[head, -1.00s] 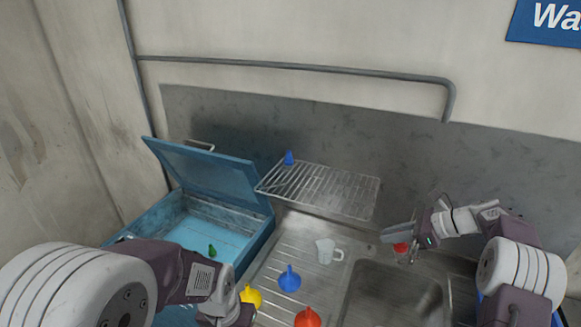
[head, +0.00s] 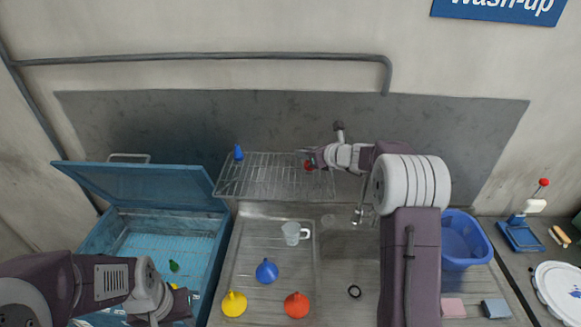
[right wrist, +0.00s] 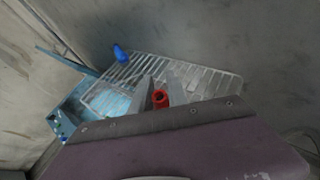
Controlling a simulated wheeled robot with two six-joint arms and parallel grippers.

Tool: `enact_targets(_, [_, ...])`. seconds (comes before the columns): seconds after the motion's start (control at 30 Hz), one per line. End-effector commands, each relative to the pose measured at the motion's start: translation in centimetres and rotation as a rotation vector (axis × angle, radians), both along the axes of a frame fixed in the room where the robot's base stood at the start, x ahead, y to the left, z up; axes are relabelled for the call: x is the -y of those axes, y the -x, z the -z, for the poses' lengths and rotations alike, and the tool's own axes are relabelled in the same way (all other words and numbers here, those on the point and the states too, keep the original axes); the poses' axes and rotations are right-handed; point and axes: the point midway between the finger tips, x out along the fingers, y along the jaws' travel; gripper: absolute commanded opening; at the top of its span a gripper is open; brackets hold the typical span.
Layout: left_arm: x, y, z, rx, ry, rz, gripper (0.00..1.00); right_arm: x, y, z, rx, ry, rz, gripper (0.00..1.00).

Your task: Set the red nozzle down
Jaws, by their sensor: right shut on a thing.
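The red nozzle (head: 308,166) is in my right gripper (head: 312,160), over the right part of the wire rack (head: 262,192) on the wall. In the right wrist view the nozzle (right wrist: 160,98) sits between the two fingers, with rack bars behind it. I cannot tell whether it touches the rack. A blue nozzle (head: 239,152) stands on the rack's left part and also shows in the right wrist view (right wrist: 119,53). My left gripper (head: 150,316) is low at the left; its fingertips are not clear.
An open blue chest (head: 150,218) with a green nozzle (head: 174,266) stands left. Yellow (head: 234,304), blue (head: 266,271) and red (head: 297,305) funnels and a clear jug (head: 293,233) stand on the drainboard. A blue basin (head: 462,240) is at right. The rack's middle is free.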

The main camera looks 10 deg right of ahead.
Motion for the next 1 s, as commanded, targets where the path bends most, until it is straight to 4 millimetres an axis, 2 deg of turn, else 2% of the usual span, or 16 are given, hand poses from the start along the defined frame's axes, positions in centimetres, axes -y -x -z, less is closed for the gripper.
enact_targets(0.03, [0.0,0.0,-0.2,0.0,0.0,0.0,0.36,-1.2,-0.2,0.6,-0.003,-0.001,-0.004,0.0])
enact_targets(0.1, [0.0,0.0,-0.2,0.0,0.0,0.0,0.36,-2.4,-0.6,1.4,-0.003,-0.002,-0.003,0.0])
enact_targets(0.2, [0.0,0.0,-0.3,0.0,0.0,0.0,0.36,-3.2,-0.8,1.9,0.0,0.002,-0.001,0.0])
enact_targets(0.37, [0.0,0.0,-0.3,0.0,0.0,0.0,0.36,-3.3,-0.9,2.5,-0.002,0.001,0.0,0.0])
enact_targets(0.5, [0.0,0.0,-0.9,0.0,0.0,0.0,0.36,-3.3,-0.8,5.0,-0.004,-0.002,0.0,0.0])
enact_targets(0.6, [0.0,0.0,-1.0,0.0,0.0,0.0,0.36,-3.3,-0.9,5.9,0.0,0.0,0.001,0.0])
enact_targets(0.97, [0.0,0.0,-0.4,0.0,0.0,0.0,0.36,-3.3,-0.9,6.4,0.003,0.001,0.0,0.0])
enact_targets(1.0, [0.0,0.0,-0.5,0.0,0.0,0.0,0.36,-3.3,-0.9,6.3,0.002,0.0,0.001,0.28])
